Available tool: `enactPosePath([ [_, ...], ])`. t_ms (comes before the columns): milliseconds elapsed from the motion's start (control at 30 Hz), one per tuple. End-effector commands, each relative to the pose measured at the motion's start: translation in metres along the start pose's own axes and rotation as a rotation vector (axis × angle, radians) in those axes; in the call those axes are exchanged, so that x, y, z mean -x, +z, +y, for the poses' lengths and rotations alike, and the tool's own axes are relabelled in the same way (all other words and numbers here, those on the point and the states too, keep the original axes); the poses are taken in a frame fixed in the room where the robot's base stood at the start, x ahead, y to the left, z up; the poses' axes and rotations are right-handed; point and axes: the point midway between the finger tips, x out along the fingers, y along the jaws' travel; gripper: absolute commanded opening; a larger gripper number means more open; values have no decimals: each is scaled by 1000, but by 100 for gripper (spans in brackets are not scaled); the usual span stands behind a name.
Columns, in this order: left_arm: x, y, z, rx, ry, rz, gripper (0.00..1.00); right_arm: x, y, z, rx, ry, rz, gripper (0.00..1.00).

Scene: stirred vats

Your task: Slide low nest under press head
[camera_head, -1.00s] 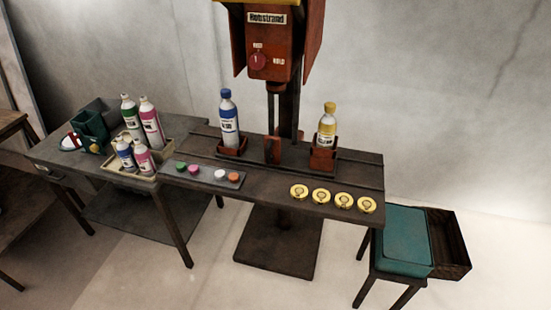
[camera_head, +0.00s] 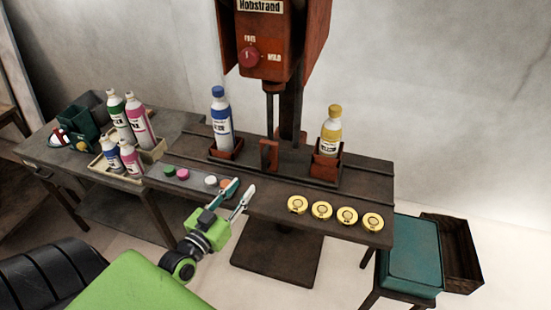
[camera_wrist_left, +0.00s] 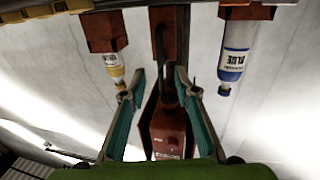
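The red press head (camera_head: 272,42) hangs over the middle of the bench, with a rod below it. Two red nests stand on the bench rail: the left one (camera_head: 222,152) holds a blue-capped bottle (camera_head: 221,118), the right one (camera_head: 324,166) a yellow-capped bottle (camera_head: 331,130). Both are to the sides of the head. A small red upright piece (camera_head: 269,155) stands between them. My left gripper (camera_head: 239,190) is open and empty at the front bench edge. In the left wrist view, both nests (camera_wrist_left: 104,30) (camera_wrist_left: 247,12) appear upside down beyond the open fingers. My right gripper is not visible.
Several yellow discs (camera_head: 322,211) lie at the front right of the bench. A strip of coloured caps (camera_head: 183,174) lies left of my gripper, which overlaps its right end. A bottle crate (camera_head: 153,152) stands left. A teal-topped stool (camera_head: 397,255) stands right.

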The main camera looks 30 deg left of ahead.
Motion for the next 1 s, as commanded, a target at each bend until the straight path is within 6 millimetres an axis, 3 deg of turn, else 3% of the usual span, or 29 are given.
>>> enactPosePath([
  [167,-20,-3,0,2,0,3,28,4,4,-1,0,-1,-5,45],
  [700,-114,-1,0,0,1,1,28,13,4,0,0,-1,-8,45],
  [1000,-135,0,0,0,1,-1,28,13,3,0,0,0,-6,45],
])
